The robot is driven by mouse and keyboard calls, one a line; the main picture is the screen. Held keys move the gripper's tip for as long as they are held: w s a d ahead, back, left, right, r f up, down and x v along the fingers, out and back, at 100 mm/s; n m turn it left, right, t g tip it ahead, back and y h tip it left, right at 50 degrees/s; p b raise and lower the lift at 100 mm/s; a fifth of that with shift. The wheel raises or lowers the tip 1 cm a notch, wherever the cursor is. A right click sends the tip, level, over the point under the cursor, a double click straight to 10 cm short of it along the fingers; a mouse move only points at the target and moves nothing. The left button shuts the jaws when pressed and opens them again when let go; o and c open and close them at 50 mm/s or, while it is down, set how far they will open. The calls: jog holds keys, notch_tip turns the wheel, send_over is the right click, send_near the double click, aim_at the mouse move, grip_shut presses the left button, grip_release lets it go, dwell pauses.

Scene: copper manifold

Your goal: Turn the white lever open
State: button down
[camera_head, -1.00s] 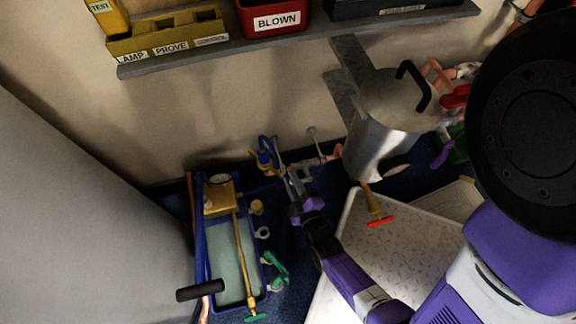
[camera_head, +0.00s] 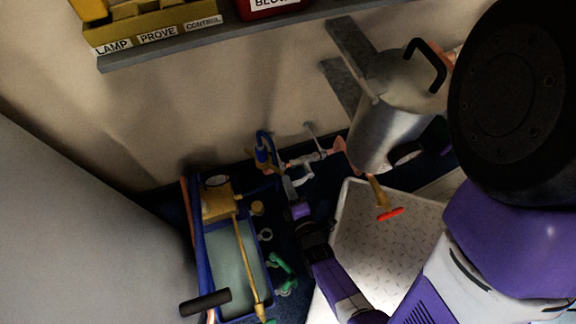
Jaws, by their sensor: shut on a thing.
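The copper manifold (camera_head: 338,152) runs low along the wall, between the blue tray and the steel pot. A blue lever (camera_head: 263,147) stands at its left end. The small white lever (camera_head: 303,174) hangs from its middle, on my side of the pipe. My gripper (camera_head: 290,185) reaches it from below, with my purple and black arm coming up from the lower right. Its fingers are shut on the white lever; the contact itself is small and dark in this view. The lever's exact angle is hard to tell.
A blue tray (camera_head: 263,307) with a gauge and brass parts lies left of my arm. Green-handled valves (camera_head: 284,272) lie beside it. A steel pot (camera_head: 385,130) and a red T-handle (camera_head: 388,214) are to the right. A grey shelf (camera_head: 240,38) with bins runs above.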

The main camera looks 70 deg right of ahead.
jog(key=shift+a+f, duration=0.15)
jog(key=shift+f, duration=0.05)
jog(key=c, duration=1.4)
grip_release()
jog(key=shift+o, duration=0.2)
jog(key=shift+r, duration=0.1)
jog(key=p+v, duration=0.2)
jog(key=v, duration=0.5)
jog(key=shift+s+a, duration=0.25)
